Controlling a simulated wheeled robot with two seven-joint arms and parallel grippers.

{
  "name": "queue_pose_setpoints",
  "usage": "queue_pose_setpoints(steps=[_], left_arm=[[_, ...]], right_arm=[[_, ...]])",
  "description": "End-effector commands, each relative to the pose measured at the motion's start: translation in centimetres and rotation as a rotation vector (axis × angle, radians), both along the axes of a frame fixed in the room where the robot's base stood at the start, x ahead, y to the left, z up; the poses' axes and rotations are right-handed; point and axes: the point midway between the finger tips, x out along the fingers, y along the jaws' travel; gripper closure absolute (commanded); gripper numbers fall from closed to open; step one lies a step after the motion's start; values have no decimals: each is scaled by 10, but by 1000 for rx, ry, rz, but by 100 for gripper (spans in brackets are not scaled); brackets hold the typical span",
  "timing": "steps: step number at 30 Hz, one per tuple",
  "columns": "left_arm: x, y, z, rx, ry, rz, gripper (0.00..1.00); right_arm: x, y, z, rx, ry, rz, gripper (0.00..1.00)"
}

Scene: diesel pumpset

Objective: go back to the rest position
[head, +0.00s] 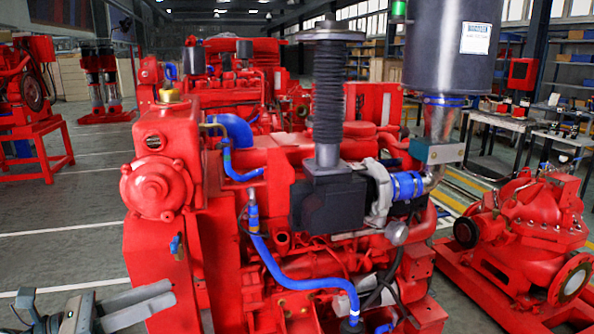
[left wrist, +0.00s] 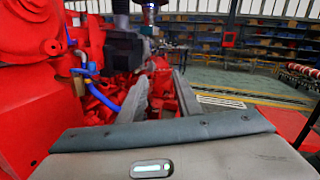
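My left gripper (head: 168,293) is low at the left edge of the head view, beside the front of the red diesel pumpset (head: 300,180). In the left wrist view its two grey fingers (left wrist: 163,82) stand apart with an empty gap between them. The engine's red body also shows beyond the fingers in the left wrist view (left wrist: 40,50). Nothing is held. I cannot tell whether the fingers touch the engine. My right gripper is in neither view.
The engine carries blue hoses (head: 285,272), a black ribbed pipe (head: 328,95) and a grey cylinder (head: 450,45). A red pump (head: 525,235) stands at the right. A red machine on a stand (head: 35,110) is at the far left. Grey floor (head: 75,215) is clear at the left.

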Motion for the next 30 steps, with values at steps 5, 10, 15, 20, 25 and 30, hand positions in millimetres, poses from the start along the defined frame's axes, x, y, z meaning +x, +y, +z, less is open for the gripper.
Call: queue_pose_setpoints(steps=[5, 10, 15, 20, 25, 30], left_arm=[[17, 9, -24, -159, 131, 33, 69], [37, 23, -61, -367, 306, 82, 69], [57, 39, -120, -620, 521, 154, 69], [69, 56, -210, -927, 783, 263, 69], [60, 63, -317, -1231, 1040, 397, 69], [31, 58, -421, -1493, 1260, 542, 69]], right_arm=[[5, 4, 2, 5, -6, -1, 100], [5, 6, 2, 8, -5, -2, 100], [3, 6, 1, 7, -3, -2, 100], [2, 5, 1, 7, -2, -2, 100], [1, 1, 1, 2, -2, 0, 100], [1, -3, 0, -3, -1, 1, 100]])
